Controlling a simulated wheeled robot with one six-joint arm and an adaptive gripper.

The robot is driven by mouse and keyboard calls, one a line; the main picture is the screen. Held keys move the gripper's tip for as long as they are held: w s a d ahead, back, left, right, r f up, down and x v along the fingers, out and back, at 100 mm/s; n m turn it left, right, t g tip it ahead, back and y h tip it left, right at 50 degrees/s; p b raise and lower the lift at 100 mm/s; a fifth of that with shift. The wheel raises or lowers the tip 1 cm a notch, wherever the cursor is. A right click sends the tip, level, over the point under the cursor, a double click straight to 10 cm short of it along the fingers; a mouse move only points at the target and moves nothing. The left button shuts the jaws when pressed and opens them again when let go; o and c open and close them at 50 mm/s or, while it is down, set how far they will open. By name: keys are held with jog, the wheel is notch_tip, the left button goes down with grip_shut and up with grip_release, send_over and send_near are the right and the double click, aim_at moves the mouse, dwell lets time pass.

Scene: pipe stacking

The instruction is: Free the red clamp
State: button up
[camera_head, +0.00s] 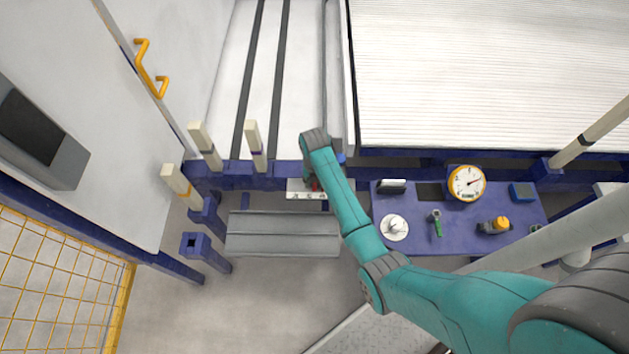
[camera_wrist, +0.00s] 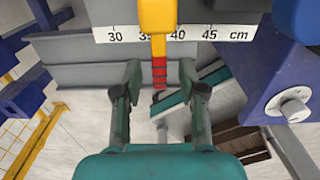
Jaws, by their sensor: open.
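The red clamp shows in the wrist view as a red ridged piece (camera_wrist: 159,72) below a yellow block (camera_wrist: 158,16), at the white cm scale (camera_wrist: 104,34). In the wrist view my gripper (camera_wrist: 160,75) is open, with one finger on each side of the red piece. I see clear gaps on both sides, so nothing is gripped. I cannot tell whether the fingertips are level with it in depth. In the head view only a small red spot (camera_head: 315,184) shows beside my arm; the arm hides my gripper and the rest of the clamp.
A grey sloped channel (camera_head: 283,234) lies below the scale. A blue table (camera_head: 465,230) to the right holds a dial gauge (camera_head: 467,183) and several small items. Blue posts and a blue part with a white knob (camera_wrist: 291,107) stand close by.

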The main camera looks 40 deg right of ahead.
aim_at(314, 184)
notch_tip(314, 184, up, 12)
dwell(0.7)
dwell(0.4)
